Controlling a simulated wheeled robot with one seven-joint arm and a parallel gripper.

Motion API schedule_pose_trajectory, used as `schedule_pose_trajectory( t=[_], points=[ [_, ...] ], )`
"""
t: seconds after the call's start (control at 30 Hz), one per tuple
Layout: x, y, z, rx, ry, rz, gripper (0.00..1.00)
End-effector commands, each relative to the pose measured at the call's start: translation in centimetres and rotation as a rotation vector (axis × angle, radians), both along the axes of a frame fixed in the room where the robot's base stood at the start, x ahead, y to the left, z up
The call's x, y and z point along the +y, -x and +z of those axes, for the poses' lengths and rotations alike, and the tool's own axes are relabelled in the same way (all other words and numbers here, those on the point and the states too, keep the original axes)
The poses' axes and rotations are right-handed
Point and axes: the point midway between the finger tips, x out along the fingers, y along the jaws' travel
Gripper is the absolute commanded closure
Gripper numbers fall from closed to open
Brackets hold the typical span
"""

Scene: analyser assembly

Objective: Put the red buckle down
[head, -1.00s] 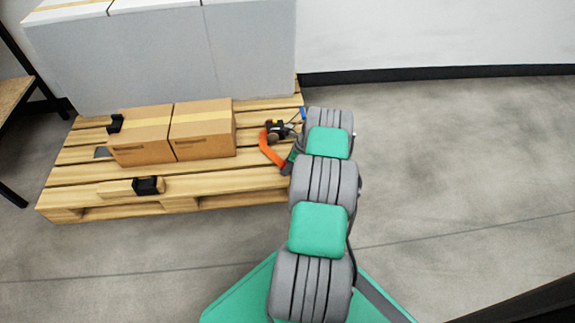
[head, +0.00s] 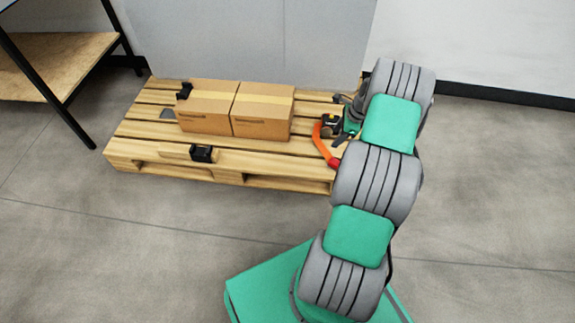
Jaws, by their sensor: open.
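The red buckle (head: 334,162) is at the lower end of a curved orange strap (head: 322,141), at the right end of the wooden pallet (head: 270,163). It seems to rest on the pallet's boards. My gripper (head: 345,138) is just above and right of the buckle in the picture, open, with its dark fingers apart from it. My arm's end hides part of the gripper and the pallet's right corner.
Two cardboard boxes (head: 235,109) stand side by side on the pallet. Black clamps (head: 202,153) sit at its edges, and a black and yellow piece (head: 331,124) lies by the strap. A large grey block (head: 255,45) stands behind. The floor in front is clear.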

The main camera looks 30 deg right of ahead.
Motion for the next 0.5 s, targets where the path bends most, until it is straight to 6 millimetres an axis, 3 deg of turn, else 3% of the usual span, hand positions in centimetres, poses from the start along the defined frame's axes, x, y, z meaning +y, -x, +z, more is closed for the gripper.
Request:
schedule_pose_trajectory(
  t=[0.03,0.1,0.23,0.3,0.4,0.5],
  points=[
    [3.3,-1.4,4.0,-0.016,0.059,0.163,0.48],
    [8.2,-1.7,8.8,-0.031,0.145,0.420,0.48],
    [17.5,0.6,16.1,-0.061,0.287,0.892,0.48],
    [22.2,3.2,19.0,-0.080,0.356,1.147,0.48],
    [27.7,8.2,21.9,-0.111,0.449,1.502,0.48],
    [31.3,13.1,22.9,-0.139,0.521,1.806,0.48]
  ],
)
